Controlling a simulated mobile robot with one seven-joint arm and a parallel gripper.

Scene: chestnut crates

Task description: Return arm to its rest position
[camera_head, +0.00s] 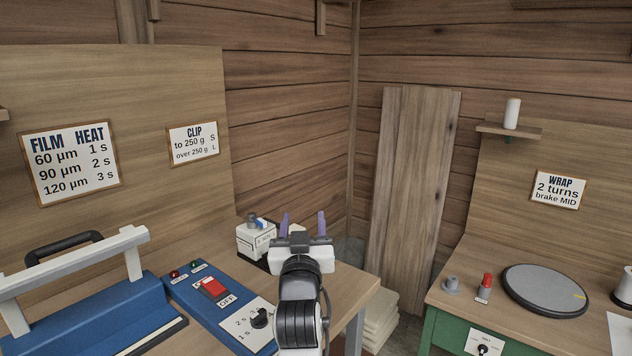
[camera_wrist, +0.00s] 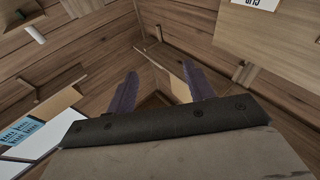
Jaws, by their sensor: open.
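My gripper (camera_head: 303,226) is at the end of my white and black arm, above the far right part of the left workbench (camera_head: 345,292) in the head view. Its two purple fingers stand apart with nothing between them. In the wrist view my gripper (camera_wrist: 154,92) points toward the wooden corner of the room, and its fingers are spread and empty. A small white box (camera_head: 256,238) with a grey knob and a blue part stands just left of the gripper on the bench. I cannot tell how far apart they are in depth.
A blue heat sealer (camera_head: 85,305) and a blue control panel (camera_head: 215,300) with a red switch lie on the left bench. A grey turntable (camera_head: 545,290) sits on the green right bench. Pale stacked sacks (camera_head: 380,318) are on the floor between. A plank board (camera_head: 415,190) leans on the wall.

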